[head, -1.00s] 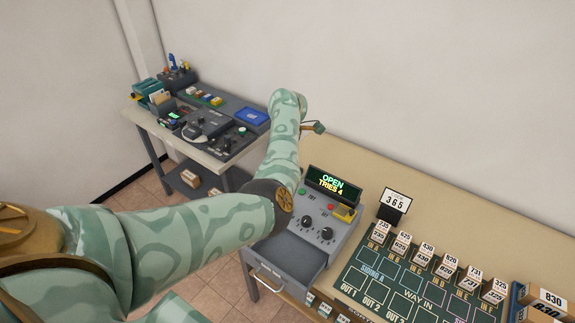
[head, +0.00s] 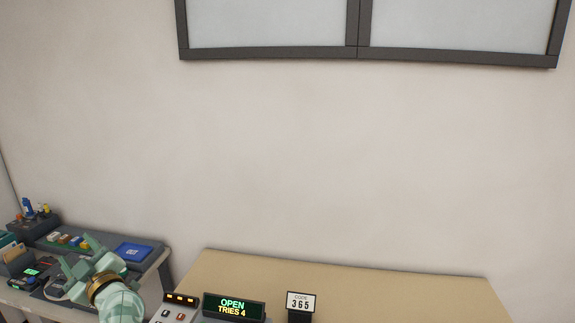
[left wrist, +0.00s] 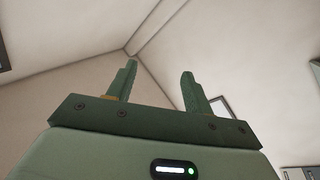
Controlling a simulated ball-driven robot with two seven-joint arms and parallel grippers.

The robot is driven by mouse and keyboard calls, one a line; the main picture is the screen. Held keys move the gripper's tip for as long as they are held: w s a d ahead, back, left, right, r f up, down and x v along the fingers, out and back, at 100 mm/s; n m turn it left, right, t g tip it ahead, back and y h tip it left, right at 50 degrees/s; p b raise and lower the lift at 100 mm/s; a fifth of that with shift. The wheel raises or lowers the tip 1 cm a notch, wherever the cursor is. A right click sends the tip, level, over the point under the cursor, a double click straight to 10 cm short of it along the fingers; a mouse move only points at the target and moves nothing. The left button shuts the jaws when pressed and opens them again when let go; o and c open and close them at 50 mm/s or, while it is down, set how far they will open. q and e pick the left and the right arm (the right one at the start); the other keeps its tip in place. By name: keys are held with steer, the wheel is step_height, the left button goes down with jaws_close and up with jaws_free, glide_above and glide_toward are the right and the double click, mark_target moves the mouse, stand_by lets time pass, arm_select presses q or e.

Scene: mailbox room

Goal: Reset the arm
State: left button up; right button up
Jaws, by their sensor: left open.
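My left gripper (head: 85,262) shows at the lower left of the head view, in front of the side desk. Its two green fingers stand apart and empty. In the left wrist view the fingers (left wrist: 157,85) point up toward the walls and ceiling, with nothing between them. My right gripper is in neither view.
The side desk (head: 160,262) at left holds a blue pad (head: 133,252) and other items. The wall below the dark-framed window (head: 270,53) is bare.

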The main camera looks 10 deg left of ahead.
arm_select(q)
steer(key=w+d+m+t+h, duration=0.1)
steer(key=d+m+t+h, duration=1)
steer(key=d+m, duration=0.4)
steer(key=s+d+f+m+g+h, duration=0.4)
steer(key=s+d+f+m+h, duration=0.1)
steer(key=d+f+m+h, duration=0.35)
steer(key=s+a+f+m+g+y, duration=0.1)
steer(key=s+f+g+y, duration=0.3)
steer(key=s, duration=0.6)
steer(key=s+f+m+g+y, duration=0.1)
steer(key=s+f+g+y, duration=0.1)
steer(key=s+f+g, duration=0.65)
steer(key=s+d+f+h+b, duration=0.1)
steer(key=s+f+b, duration=0.15)
steer(key=f, duration=0.85)
steer(key=s+d+f+h+b, duration=0.15)
steer(key=f+b, duration=0.25)
steer(key=f, duration=0.6)
steer(key=s+d+f+h+b, duration=0.1)
steer(key=s+d+f+b, duration=0.15)
steer(key=f, duration=0.85)
steer(key=s+a+f+n+g+h+b, duration=0.1)
steer(key=s+f+n+g+b, duration=0.2)
steer(key=s+f+b, duration=0.5)
steer(key=s+f, duration=1.1)
steer(key=f, duration=0.4)
steer(key=shift+s, duration=0.4)
